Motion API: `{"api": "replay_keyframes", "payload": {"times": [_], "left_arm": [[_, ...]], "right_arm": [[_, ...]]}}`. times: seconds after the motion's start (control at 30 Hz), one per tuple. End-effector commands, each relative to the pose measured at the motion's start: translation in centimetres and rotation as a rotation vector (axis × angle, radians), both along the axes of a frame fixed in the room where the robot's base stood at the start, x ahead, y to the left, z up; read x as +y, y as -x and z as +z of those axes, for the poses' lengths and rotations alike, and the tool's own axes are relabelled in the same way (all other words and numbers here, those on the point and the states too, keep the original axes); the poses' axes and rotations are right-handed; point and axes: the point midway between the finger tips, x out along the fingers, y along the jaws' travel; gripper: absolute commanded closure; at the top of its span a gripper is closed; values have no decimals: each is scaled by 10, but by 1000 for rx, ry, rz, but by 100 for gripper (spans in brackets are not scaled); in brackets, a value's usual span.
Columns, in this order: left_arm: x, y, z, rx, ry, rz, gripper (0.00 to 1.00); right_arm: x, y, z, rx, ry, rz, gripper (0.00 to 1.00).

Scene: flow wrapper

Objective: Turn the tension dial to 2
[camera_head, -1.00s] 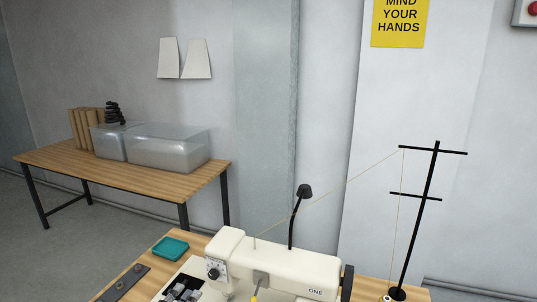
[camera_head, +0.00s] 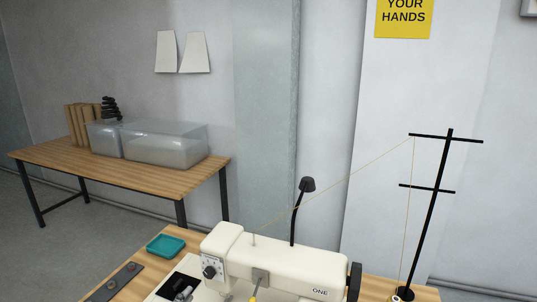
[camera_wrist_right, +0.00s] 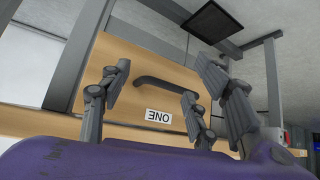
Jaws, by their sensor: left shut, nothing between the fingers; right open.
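The cream sewing machine (camera_head: 285,263) stands at the bottom of the head view. A dark round dial (camera_head: 209,272) with a pale scale sits on its left end face; its numbers and setting are too small to read.
A teal tray (camera_head: 165,245) and a dark strip (camera_head: 114,282) with round buttons lie left of the machine. A thread stand (camera_head: 431,215) rises at right, its thread running to the machine. A black lamp (camera_head: 307,185) stands behind. The right wrist view shows a black handle (camera_wrist_right: 160,84).

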Motion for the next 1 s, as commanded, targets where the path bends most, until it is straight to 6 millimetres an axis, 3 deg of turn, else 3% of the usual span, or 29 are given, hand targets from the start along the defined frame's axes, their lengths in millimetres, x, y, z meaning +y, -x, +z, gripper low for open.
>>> {"api": "replay_keyframes", "payload": {"times": [0.23,0.5,1.0], "left_arm": [[-11,-29,-2,-1,-2,1,100],[-20,-53,0,-3,-4,0,100],[-23,-58,-1,0,-5,-3,100]], "right_arm": [[0,7,-11,18,2,3,44],[-2,6,-9,18,6,6,44],[-3,11,-11,26,7,6,44]]}}
